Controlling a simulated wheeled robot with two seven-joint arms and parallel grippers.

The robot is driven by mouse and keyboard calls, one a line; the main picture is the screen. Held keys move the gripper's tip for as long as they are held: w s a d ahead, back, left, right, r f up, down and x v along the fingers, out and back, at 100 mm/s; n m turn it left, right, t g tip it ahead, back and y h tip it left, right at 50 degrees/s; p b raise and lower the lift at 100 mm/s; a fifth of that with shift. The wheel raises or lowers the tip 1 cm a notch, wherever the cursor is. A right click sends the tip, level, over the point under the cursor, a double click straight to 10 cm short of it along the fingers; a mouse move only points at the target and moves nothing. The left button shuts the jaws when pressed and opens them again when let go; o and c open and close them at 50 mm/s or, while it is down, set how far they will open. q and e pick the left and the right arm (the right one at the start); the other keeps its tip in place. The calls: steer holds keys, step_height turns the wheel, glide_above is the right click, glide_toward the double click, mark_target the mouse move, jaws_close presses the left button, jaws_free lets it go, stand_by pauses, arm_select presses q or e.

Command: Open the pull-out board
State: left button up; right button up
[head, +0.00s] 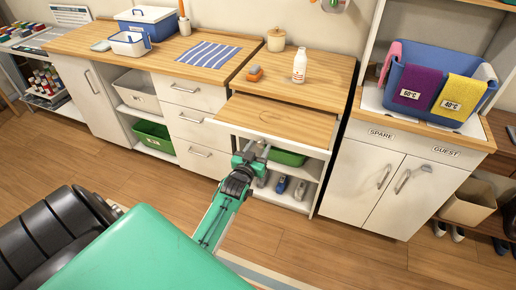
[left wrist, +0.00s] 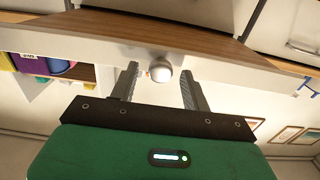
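The pull-out board (head: 277,120) is a wooden panel with a white front edge, standing out from under the right part of the wooden worktop. In the left wrist view a round metal knob (left wrist: 159,68) sits on a pale front below a wooden strip. My left gripper (head: 253,151) is low in front of the board's front edge. In the left wrist view its two fingers (left wrist: 160,88) are apart, with the knob between and just beyond their tips and gaps on both sides. The head view hides the knob behind the gripper. My right gripper is not in view.
A white bottle (head: 299,66), an orange-grey brush (head: 254,73) and a jar (head: 276,40) stand on the worktop (head: 325,75). Floor in front is free.

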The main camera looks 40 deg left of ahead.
arm_select(q)
steer(key=shift+s+d, duration=0.1)
steer(key=shift+s, duration=0.4)
steer(key=b+v, duration=0.2)
steer(key=v, duration=1.1)
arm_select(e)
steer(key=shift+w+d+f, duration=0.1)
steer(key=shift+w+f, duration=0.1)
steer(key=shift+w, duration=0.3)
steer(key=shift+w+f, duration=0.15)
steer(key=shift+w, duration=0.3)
arm_select(q)
steer(key=shift+w, duration=0.1)
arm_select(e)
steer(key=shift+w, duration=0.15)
